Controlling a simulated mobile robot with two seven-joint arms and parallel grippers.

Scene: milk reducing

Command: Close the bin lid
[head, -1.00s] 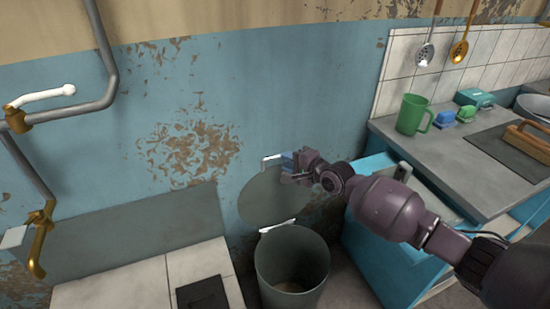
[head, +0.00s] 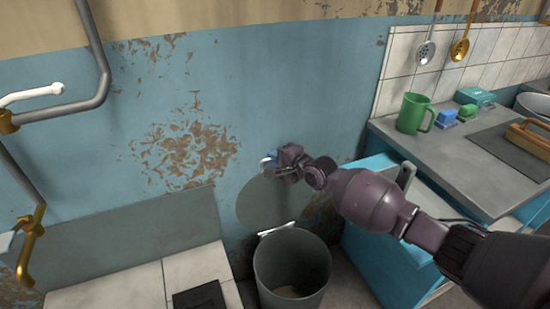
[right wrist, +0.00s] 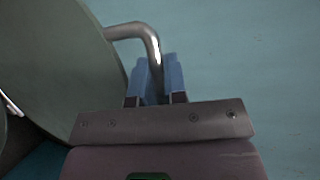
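The grey bin (head: 262,270) stands on the floor below the blue wall, its mouth open. Its round grey lid (head: 262,207) is raised behind the mouth, close to the wall, with a light hinge at its lower edge. My right gripper (head: 269,161) is at the lid's upper edge. In the right wrist view, the blue fingers of my right gripper (right wrist: 160,77) close around the curved metal handle (right wrist: 149,36) of the lid (right wrist: 65,65). The fingertips are partly hidden in the head view. My left gripper is not in view.
A blue cabinet with a grey counter (head: 450,165) stands right of the bin, under my right arm. A green mug (head: 411,113) is on the counter. A low tiled surface (head: 130,285) is left of the bin. Pipes (head: 98,75) run along the left wall.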

